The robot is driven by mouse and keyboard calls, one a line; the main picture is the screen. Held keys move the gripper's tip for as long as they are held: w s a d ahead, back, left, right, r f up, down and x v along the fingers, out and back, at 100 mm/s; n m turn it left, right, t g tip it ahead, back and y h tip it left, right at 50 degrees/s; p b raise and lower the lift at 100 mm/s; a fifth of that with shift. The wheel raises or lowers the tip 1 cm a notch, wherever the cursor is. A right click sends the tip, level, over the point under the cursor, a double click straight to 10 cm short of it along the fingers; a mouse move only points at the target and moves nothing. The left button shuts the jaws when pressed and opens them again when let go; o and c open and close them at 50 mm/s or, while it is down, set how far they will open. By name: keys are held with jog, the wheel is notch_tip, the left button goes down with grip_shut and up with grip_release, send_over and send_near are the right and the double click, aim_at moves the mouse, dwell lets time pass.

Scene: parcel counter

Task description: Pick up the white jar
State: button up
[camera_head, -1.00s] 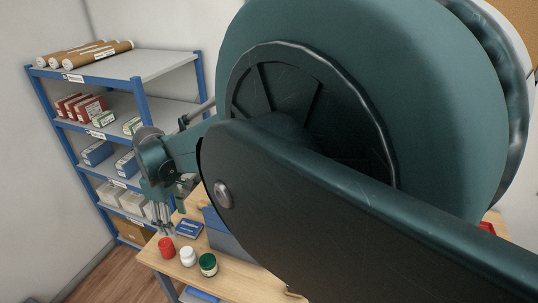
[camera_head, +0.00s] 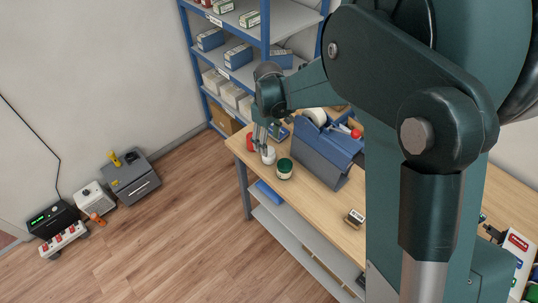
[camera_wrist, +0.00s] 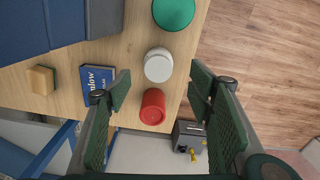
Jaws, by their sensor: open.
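The white jar (camera_head: 269,155) stands on the wooden counter near its left end, between a red jar (camera_head: 250,141) and a green-lidded jar (camera_head: 285,168). In the wrist view the white jar (camera_wrist: 158,65) shows from above, ahead of the fingertips, with the red jar (camera_wrist: 153,106) nearer and the green lid (camera_wrist: 173,12) beyond. My gripper (camera_head: 262,145) is at the counter's left end, its fingers close to the red and white jars. In the wrist view my gripper (camera_wrist: 160,88) is open, with its fingers apart on both sides and nothing held.
A blue-grey tape dispenser (camera_head: 325,150) stands right of the jars. A blue box (camera_wrist: 97,82) and a wooden block (camera_wrist: 41,80) lie left of the jars in the wrist view. A shelf rack (camera_head: 285,18) stands behind the counter (camera_head: 315,195). Boxes stand on the floor by the wall.

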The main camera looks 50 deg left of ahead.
aim_at(269, 150)
jog(key=shift+f, duration=1.05)
jog(key=shift+w+f+p, duration=0.15)
jog(key=shift+f+p, duration=0.2)
jog(key=shift+f, duration=2.25)
jog(key=c, duration=1)
jog(key=shift+r, duration=0.1)
jog(key=shift+r+b, duration=0.35)
jog(key=shift+r, duration=4.55)
